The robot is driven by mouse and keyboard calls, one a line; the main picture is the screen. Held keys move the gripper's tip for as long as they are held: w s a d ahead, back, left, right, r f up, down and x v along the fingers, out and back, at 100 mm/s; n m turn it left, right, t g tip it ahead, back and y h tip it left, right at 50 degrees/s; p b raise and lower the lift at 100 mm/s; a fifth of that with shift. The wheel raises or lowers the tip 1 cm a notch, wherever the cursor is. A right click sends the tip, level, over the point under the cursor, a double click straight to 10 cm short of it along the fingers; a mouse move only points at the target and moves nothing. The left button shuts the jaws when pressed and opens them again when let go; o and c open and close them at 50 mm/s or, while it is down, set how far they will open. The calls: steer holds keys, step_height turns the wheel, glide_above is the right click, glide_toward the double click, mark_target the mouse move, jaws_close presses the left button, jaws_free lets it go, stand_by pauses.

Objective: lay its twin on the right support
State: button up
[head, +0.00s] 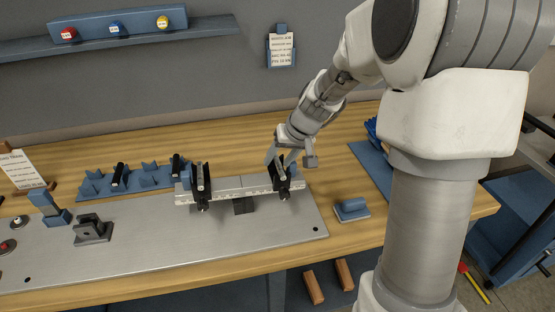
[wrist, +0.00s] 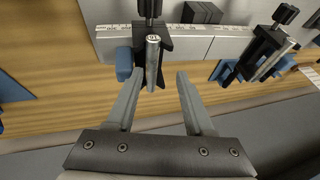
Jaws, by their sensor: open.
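The right support (head: 284,184) is a black block clamped on a pale ruled rail (head: 238,190). In the wrist view the same support (wrist: 166,42) carries a silver roller (wrist: 153,62) with a marked end. The roller appears to lie along the support's top. My gripper (wrist: 160,78) is open, with a fingertip on each side of the roller's near end and gaps between. In the head view my gripper (head: 289,158) is just above the right support and partly hides it. The left support (head: 202,196) holds another silver roller (head: 200,178), also seen in the wrist view (wrist: 268,66).
A blue notched rack (head: 148,180) with dark rods stands behind the rail's left end. A dark block (head: 92,229) and a blue-topped block (head: 351,209) flank the rail on the grey plate (head: 150,254) and bench. The bench's right rear holds a blue mat (head: 372,168).

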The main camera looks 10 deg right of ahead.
steer(key=r, duration=0.1)
steer(key=s+d+r, duration=0.1)
steer(key=shift+d+r+p, duration=0.3)
steer(key=shift+r+p, duration=0.05)
steer(key=shift+p, duration=0.05)
steer(key=shift+s+a+r, duration=0.1)
steer(key=shift+s+r, duration=0.25)
steer(key=shift+r, duration=0.15)
steer(key=p+v, duration=0.1)
steer(key=v, duration=1.6)
steer(key=shift+r, duration=0.2)
steer(key=s+a+f+h, duration=0.1)
steer(key=s+a, duration=0.2)
steer(key=s, duration=0.5)
steer(key=s+a+f+t+h, duration=0.1)
steer(key=s+a+f, duration=0.1)
steer(key=s, duration=0.7)
steer(key=shift+s+a+f+n+h, duration=0.25)
steer(key=shift+s+a+n+h, duration=0.05)
steer(key=shift+a+h, duration=0.15)
